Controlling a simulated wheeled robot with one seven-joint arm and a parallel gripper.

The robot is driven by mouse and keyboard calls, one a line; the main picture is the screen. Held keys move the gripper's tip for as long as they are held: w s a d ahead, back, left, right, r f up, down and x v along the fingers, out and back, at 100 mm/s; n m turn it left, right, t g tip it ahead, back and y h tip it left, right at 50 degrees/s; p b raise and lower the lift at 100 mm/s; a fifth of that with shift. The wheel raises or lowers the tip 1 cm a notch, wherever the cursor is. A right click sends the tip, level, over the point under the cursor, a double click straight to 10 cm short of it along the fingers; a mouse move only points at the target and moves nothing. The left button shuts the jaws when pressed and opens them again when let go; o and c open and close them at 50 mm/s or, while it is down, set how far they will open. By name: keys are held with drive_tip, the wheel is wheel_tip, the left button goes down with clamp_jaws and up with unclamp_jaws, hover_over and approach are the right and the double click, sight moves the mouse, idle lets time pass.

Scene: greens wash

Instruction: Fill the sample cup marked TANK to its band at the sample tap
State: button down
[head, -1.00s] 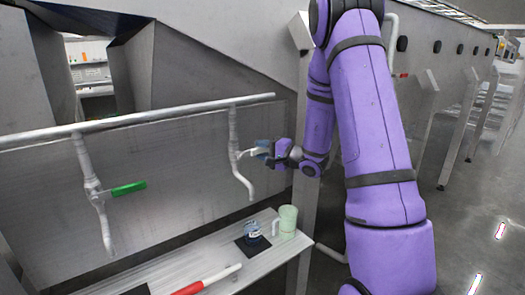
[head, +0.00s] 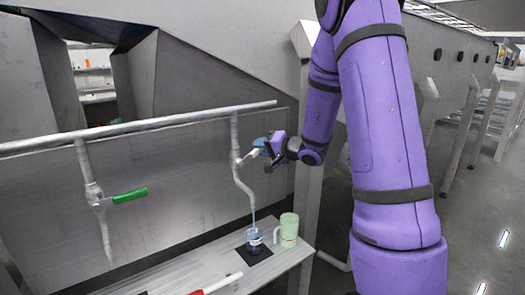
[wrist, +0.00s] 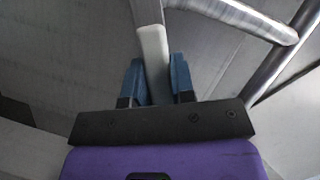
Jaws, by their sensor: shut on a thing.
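My gripper (head: 264,147) is shut on the pale lever of the right-hand tap (head: 240,172). The wrist view shows the light grey lever (wrist: 153,48) between the blue fingers of my gripper (wrist: 158,82). A thin stream runs from this tap's spout down into a small clear cup (head: 253,240) with bluish contents and a pale label. The cup stands upright on a dark square mat (head: 262,256) on the shelf. The label's wording is too small to read, and the band cannot be made out.
A pale green jug (head: 288,229) stands just right of the cup. A second tap with a green lever (head: 130,195) hangs at the left. A red-and-white tool (head: 218,285) lies on the shelf (head: 190,272) at the front. A metal post rises right of the shelf.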

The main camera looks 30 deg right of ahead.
drive_tip(key=c, duration=1)
unclamp_jaws()
drive_tip(key=shift+o, duration=0.2)
drive_tip(key=v, duration=1.1)
